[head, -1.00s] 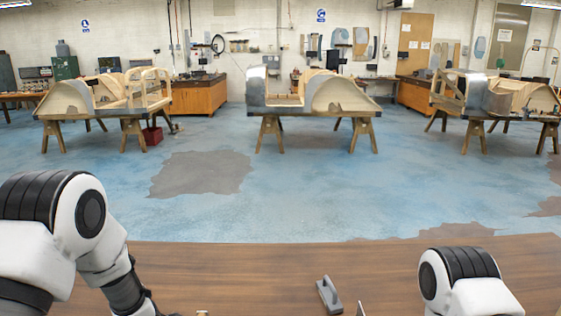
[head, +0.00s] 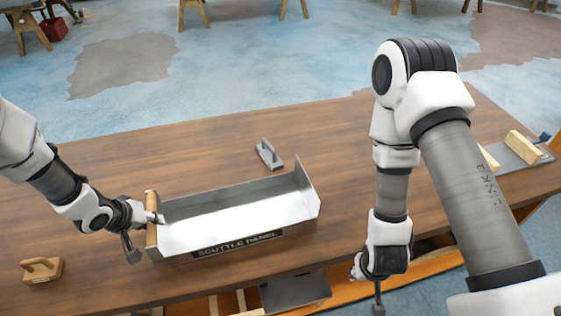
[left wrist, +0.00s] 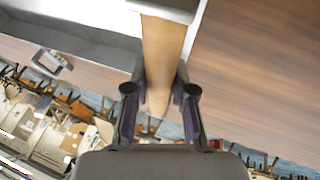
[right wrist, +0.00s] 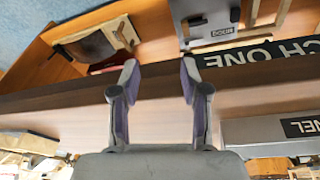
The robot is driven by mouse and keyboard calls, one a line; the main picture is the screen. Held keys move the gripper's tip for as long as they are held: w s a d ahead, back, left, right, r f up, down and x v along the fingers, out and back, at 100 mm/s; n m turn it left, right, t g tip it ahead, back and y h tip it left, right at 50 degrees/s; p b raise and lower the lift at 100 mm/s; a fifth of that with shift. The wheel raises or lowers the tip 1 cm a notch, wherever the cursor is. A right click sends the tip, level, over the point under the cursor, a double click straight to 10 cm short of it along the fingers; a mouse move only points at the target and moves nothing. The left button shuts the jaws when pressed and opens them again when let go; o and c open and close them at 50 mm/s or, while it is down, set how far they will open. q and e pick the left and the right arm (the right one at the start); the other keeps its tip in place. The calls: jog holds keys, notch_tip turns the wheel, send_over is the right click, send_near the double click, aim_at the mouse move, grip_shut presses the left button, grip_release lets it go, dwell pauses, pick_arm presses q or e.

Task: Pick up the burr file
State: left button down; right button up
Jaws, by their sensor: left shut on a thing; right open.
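A grey block with a raised handle (head: 268,154), which may be the burr file, lies on the table behind the metal tray labelled SCUTTLE PANEL (head: 240,220). It also shows in the left wrist view (left wrist: 52,63). My left gripper (head: 154,217) is at the tray's left end, shut on a wooden bar (head: 151,228). The bar stands between its fingers in the left wrist view (left wrist: 160,55). My right gripper (right wrist: 159,64) is open and empty near the table's front edge; its fingers are hard to make out in the head view.
A wooden block with a handle (head: 42,270) lies at the table's front left. A grey plate with wooden pieces (head: 515,150) lies at the right. A shelf with several items (right wrist: 90,50) is under the front edge.

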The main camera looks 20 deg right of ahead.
jog(key=w+r+n+t, duration=0.1)
jog(key=w+r, duration=0.1)
jog(key=w, duration=0.4)
jog(key=w+r+t, duration=0.2)
jog(key=w, duration=0.4)
jog(key=w+r+n+t+h, duration=0.1)
jog(key=w+r, duration=0.2)
jog(key=w, duration=0.3)
jog(key=shift+d+n+t, duration=0.2)
jog(key=shift+n+t, duration=0.1)
jog(key=shift+t, duration=0.1)
jog(key=w+a+r+n+t+y, duration=0.1)
jog(key=w+a+r+n+t, duration=0.1)
jog(key=w+r, duration=0.35)
jog(key=w+a+r+n+t, duration=0.1)
jog(key=w+a+r+n, duration=0.15)
jog(key=w, duration=0.65)
jog(key=g, duration=0.5)
send_near(269, 144)
jog(key=shift+m, duration=0.45)
jog(key=x, duration=0.9)
jog(key=shift+f, duration=0.35)
jog(key=shift+r, duration=0.1)
grip_shut()
